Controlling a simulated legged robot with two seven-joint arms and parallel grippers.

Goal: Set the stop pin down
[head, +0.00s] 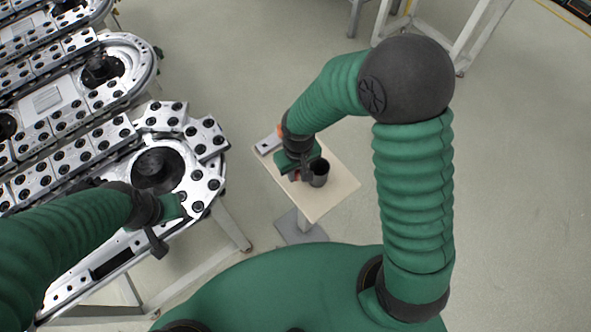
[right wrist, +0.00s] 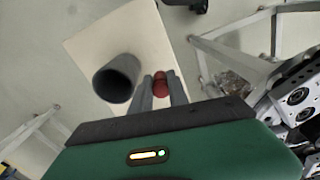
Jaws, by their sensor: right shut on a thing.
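The stop pin (right wrist: 160,84) shows as a small red piece with a rounded end between my right fingers in the right wrist view. My right gripper (head: 296,177) is shut on it, over the small pale table (head: 335,192), just left of a dark grey cup (head: 318,174). The cup also shows left of the fingers in the right wrist view (right wrist: 116,78). I cannot tell whether the pin touches the tabletop. My left gripper (head: 158,246) is beside the near end of the ring track (head: 200,180); its fingers are seen too edge-on to judge.
A light grey block (head: 267,144) lies at the table's far left corner. The table's front right part is bare. More track loops (head: 125,50) stand at the upper left, and a white frame (head: 465,40) stands at the back. Open floor lies right of my right arm.

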